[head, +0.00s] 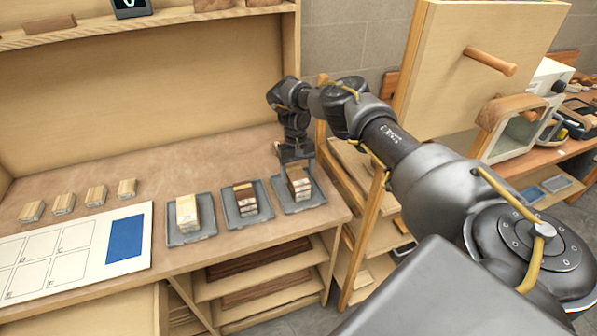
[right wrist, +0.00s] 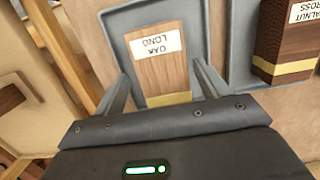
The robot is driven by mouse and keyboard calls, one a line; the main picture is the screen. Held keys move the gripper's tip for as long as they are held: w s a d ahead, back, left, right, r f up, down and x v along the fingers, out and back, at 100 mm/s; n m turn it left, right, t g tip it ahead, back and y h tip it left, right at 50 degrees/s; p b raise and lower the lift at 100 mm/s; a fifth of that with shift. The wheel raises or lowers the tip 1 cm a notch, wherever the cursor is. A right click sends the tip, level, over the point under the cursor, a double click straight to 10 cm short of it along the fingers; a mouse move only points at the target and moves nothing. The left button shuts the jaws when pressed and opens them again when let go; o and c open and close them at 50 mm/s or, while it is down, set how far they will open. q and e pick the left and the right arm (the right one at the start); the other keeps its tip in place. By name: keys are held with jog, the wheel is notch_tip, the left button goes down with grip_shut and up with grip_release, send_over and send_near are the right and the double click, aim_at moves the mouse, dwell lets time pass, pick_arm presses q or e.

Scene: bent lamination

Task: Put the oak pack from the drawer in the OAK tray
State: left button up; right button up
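A wood pack labelled "OAK LONG" (right wrist: 158,62) with a yellow band lies in a grey tray (right wrist: 112,22). In the head view this pack (head: 299,187) is in the rightmost grey tray (head: 318,198) on the bench. My right gripper (head: 297,158) is just above it, pointing down. In the right wrist view its fingers (right wrist: 160,88) are spread, one on each side of the pack, with gaps visible. No tray label can be read. My left gripper is not in view.
The middle tray (head: 262,212) holds a dark pack; the right wrist view shows its walnut label (right wrist: 306,10). The left tray (head: 180,238) holds a pale pack (head: 187,214). Several small blocks (head: 64,203) and a white board (head: 60,262) lie left. A wooden post (head: 362,240) stands right.

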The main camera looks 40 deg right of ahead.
aim_at(296, 171)
jog(key=shift+r, duration=0.1)
jog(key=shift+r, duration=0.25)
jog(key=shift+w+r, duration=0.15)
jog(key=shift+r, duration=0.2)
notch_tip(296, 171, up, 11)
jog(key=w, duration=0.1)
jog(key=shift+w+d, duration=0.2)
jog(key=shift+d, duration=0.1)
jog(key=shift+f, duration=0.1)
